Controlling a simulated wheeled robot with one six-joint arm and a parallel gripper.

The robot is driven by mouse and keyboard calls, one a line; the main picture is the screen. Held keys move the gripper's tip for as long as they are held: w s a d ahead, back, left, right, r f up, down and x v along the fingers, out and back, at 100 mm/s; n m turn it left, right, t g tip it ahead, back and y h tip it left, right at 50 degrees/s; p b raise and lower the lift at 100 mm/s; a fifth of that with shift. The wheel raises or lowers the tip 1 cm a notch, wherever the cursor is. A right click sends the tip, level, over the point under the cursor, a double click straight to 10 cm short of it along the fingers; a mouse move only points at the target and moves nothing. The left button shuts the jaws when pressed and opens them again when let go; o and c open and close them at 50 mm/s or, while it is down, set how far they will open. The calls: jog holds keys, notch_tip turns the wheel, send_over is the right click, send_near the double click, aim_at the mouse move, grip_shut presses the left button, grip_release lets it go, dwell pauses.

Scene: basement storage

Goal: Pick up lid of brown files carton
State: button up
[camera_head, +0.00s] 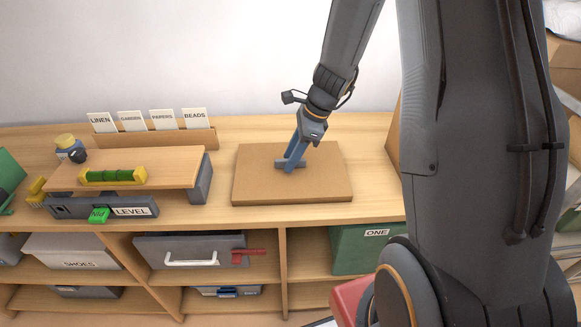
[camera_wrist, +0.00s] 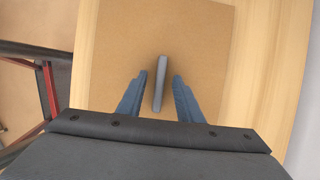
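A flat brown lid (camera_head: 252,187) lies on the wooden shelf top in the head view. It fills much of the wrist view (camera_wrist: 205,40). My gripper (camera_head: 291,164) is over the lid, pointing down. In the wrist view its two blue fingers (camera_wrist: 157,83) are apart, one on each side of the handle, with a gap showing on both sides. Whether the fingertips touch the lid is unclear. A brown carton (camera_head: 393,143) shows partly behind my arm; its label is not visible.
Left of the lid, a small wooden board (camera_head: 130,172) bears a yellow-green level (camera_head: 113,176). Cards (camera_head: 162,120) stand in a holder behind it. Below are a grey drawer (camera_head: 180,250) and a green box (camera_head: 350,250) marked ONE. My arm hides much of the right.

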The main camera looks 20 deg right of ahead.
jog(key=shift+f, duration=0.2)
dwell(0.5)
grip_shut()
